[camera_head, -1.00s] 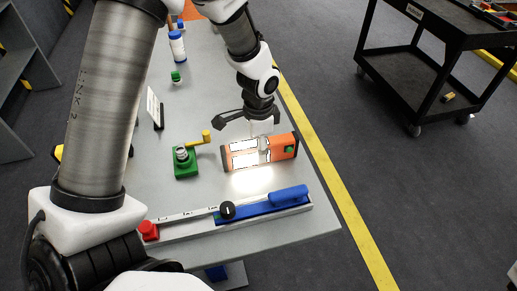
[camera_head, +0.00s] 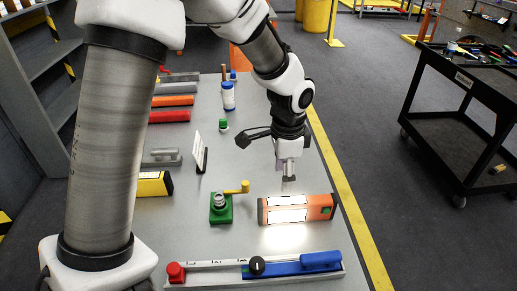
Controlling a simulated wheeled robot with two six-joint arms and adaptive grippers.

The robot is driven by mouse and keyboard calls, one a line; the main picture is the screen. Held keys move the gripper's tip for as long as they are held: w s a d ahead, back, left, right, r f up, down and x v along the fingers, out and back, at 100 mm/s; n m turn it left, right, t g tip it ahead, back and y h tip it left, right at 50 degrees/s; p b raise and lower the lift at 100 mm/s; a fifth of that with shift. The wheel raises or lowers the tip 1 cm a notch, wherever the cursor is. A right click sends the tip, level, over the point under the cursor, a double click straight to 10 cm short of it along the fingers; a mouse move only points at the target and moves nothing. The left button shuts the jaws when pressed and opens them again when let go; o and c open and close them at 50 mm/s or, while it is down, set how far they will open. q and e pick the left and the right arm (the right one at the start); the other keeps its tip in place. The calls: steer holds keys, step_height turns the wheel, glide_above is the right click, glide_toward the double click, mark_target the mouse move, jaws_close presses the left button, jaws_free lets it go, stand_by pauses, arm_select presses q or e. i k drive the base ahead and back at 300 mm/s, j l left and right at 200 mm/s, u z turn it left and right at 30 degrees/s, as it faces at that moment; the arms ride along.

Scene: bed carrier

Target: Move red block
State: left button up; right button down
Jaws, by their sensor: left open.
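A small red block (camera_head: 176,272) sits at the left end of a white rail (camera_head: 215,266) near the front of the grey bench. My right gripper is not in view.
A green base with a yellow crank (camera_head: 221,208) stands left of the lamp box. A white card (camera_head: 197,146), white bottle (camera_head: 228,96) and several coloured bars stand farther back. A black cart (camera_head: 460,130) is at right. Bare bench lies between crank and rail.

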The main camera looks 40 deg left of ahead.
mark_target(177, 273)
steer(key=u, duration=1.25)
